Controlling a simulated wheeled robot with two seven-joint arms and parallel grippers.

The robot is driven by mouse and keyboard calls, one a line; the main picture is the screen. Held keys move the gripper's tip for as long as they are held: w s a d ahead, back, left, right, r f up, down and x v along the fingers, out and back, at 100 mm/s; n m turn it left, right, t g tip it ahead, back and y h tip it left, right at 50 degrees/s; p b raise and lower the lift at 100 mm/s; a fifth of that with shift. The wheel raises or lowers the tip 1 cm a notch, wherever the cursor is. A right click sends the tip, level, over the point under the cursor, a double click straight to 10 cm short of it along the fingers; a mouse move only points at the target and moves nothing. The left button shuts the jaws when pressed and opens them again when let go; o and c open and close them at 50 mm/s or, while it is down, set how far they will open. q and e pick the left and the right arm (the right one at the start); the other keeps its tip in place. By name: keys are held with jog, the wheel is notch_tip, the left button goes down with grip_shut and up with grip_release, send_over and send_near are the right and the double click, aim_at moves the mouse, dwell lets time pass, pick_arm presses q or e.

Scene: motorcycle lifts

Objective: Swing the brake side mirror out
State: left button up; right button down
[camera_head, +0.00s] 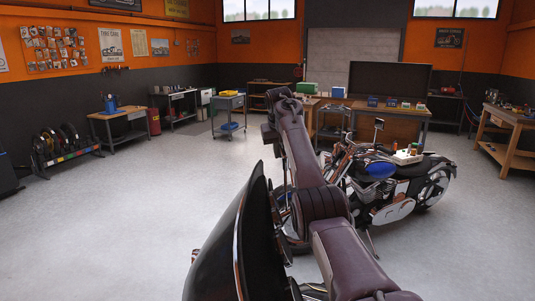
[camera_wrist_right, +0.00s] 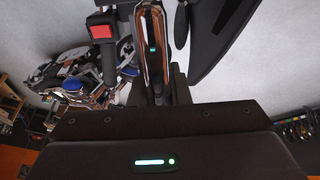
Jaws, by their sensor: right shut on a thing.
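In the right wrist view, my right gripper (camera_wrist_right: 153,60) points up the picture and is shut on a slim dark part with shiny, copper-tinted edges. It appears to be the brake side mirror (camera_wrist_right: 152,40), seen edge-on; its glass does not show clearly. A dark housing with a red square (camera_wrist_right: 102,31) is just left of it. In the head view, my right arm reaches forward from the lower right past a black motorcycle fairing (camera_head: 228,245), which also shows in the right wrist view (camera_wrist_right: 222,35). The right fingertips and mirror are hidden there. My left gripper is not in view.
Workbenches line the walls, including a wooden one (camera_head: 510,140) at right. The floor at left is clear.

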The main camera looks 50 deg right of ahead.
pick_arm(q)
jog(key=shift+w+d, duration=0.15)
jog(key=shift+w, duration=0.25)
pick_arm(e)
jog(key=c, duration=1.4)
grip_release()
jog(key=shift+w, duration=0.15)
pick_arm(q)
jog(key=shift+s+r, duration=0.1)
pick_arm(e)
jog(key=shift+o, duration=0.2)
